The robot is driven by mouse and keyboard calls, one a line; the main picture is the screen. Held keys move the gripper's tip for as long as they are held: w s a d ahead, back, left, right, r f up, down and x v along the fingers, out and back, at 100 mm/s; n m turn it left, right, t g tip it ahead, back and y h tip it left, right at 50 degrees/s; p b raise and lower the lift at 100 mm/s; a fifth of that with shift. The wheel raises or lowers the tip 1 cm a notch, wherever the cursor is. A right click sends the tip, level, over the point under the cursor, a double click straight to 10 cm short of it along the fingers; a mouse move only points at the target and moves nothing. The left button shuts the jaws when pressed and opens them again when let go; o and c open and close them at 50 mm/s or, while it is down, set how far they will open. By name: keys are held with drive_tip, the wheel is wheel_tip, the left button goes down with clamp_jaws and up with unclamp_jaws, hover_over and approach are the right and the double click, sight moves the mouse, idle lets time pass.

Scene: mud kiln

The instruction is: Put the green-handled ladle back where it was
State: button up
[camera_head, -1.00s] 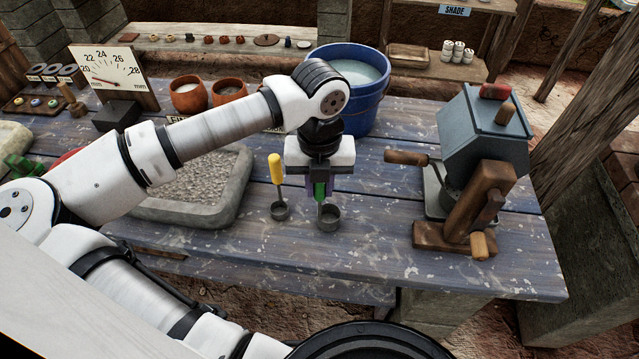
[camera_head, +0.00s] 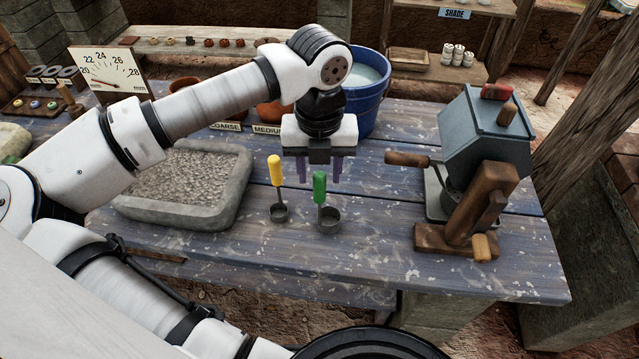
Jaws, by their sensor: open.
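The green-handled ladle (camera_head: 320,188) stands upright on the blue plank table, its small dark cup (camera_head: 328,221) on the boards near the front edge. A yellow-handled ladle (camera_head: 275,172) stands just to its left, its cup also on the table. My gripper (camera_head: 318,178) is open and empty, with its fingers pointing down. In the picture it is above the green handle and slightly behind it. The gap between the fingers and the handle is hard to judge from this angle.
A stone tray of grit (camera_head: 243,190) lies to the left. A grey crank mill with wooden handles (camera_head: 484,135) stands to the right. A blue bucket of pale liquid (camera_head: 376,103) stands behind my gripper. The blue table (camera_head: 370,235) is clear between the ladles and the mill.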

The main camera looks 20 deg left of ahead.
wheel_tip(320, 180, up, 8)
drive_tip(key=shift+f+b, duration=0.2)
drive_tip(key=shift+b, duration=0.3)
